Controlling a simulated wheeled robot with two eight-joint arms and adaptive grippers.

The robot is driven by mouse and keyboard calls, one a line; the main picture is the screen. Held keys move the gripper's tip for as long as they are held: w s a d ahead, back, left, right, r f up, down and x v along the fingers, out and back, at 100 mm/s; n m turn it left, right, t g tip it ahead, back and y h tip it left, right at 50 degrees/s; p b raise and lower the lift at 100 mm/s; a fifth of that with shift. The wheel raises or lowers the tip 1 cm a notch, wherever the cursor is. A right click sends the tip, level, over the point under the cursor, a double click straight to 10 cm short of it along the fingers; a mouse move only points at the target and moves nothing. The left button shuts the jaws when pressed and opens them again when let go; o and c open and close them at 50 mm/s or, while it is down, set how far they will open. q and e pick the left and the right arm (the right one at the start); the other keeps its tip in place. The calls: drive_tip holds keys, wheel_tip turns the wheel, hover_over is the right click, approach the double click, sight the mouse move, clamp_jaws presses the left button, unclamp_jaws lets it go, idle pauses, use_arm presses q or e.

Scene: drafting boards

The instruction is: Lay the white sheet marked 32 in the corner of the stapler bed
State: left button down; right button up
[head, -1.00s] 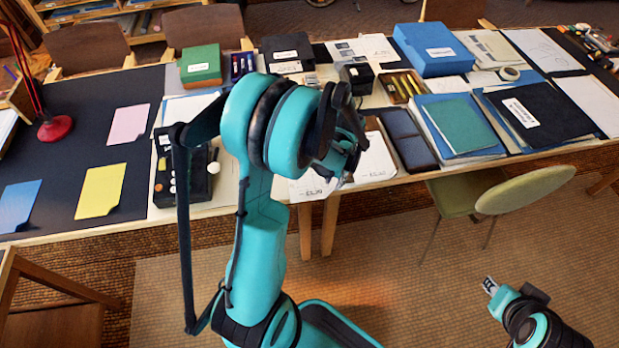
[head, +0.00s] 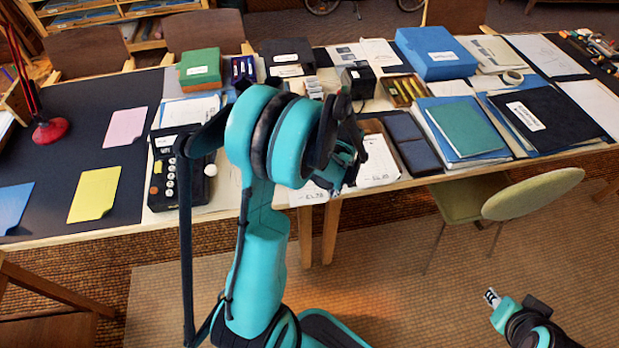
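White sheets with small print lie on the table's front part. One (head: 378,163) is right of my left gripper (head: 338,187), and another (head: 309,194) shows partly below it. The marks are too small to read surely as 32. My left gripper hangs over these sheets, its fingers partly hidden by its own wrist; I cannot tell whether it holds or touches paper. I cannot surely pick out the stapler bed; a black device (head: 205,190) with round light buttons stands left of my arm. My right gripper (head: 491,297) is low over the floor, away from the table; its opening is unclear.
A dark mat with blue, yellow (head: 95,194) and pink sheets covers the left. A red lamp base (head: 50,131), a green box (head: 200,70), a blue box (head: 436,54) and folders (head: 467,128) crowd the table. A green chair (head: 530,194) stands in front at right.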

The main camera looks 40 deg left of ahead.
idle(0.3)
use_arm(q)
wheel_tip(320, 180, up, 8)
drive_tip(key=p, duration=0.5)
drive_tip(key=shift+f, duration=0.25)
idle(0.5)
idle(0.4)
